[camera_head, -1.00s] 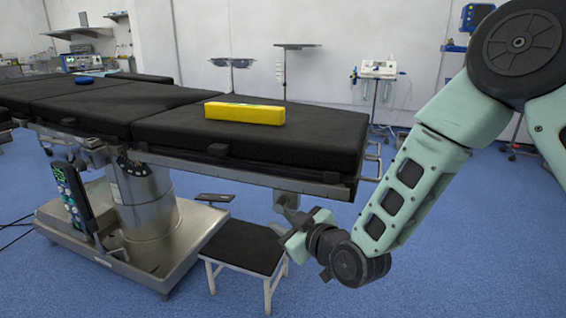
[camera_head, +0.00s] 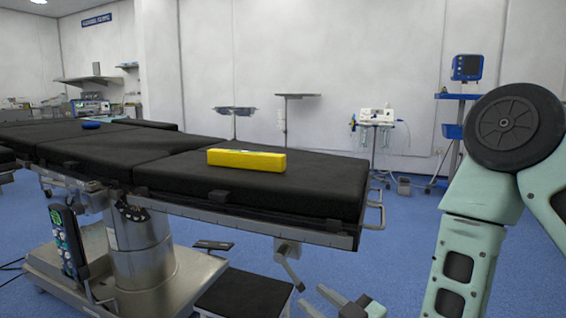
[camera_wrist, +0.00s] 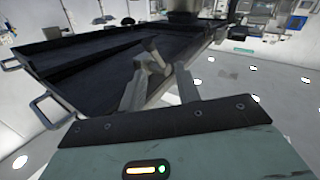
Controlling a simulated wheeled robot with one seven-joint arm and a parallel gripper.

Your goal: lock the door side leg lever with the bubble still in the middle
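The yellow spirit level (camera_head: 246,160) lies on the black leg section of the operating table. Its bubble is too small to read. A grey metal lever (camera_head: 291,270) hangs on a slant from a bracket under the near side rail. My gripper (camera_head: 335,298) is low in the head view, right of and below the lever, with its lower part cut off. In the wrist view, my gripper (camera_wrist: 158,88) is open, its two grey fingers apart and empty. The grey lever (camera_wrist: 155,52) shows beyond the fingertips, against the table's dark underside. The exact gap cannot be told.
The table's leg section (camera_head: 270,183) overhangs my gripper's area, with a metal end handle (camera_head: 376,215) at its right. A black-topped step stool (camera_head: 243,296) stands below the lever. A wheeled stand (camera_head: 455,130) is at the back right. Blue floor is clear behind the table's end.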

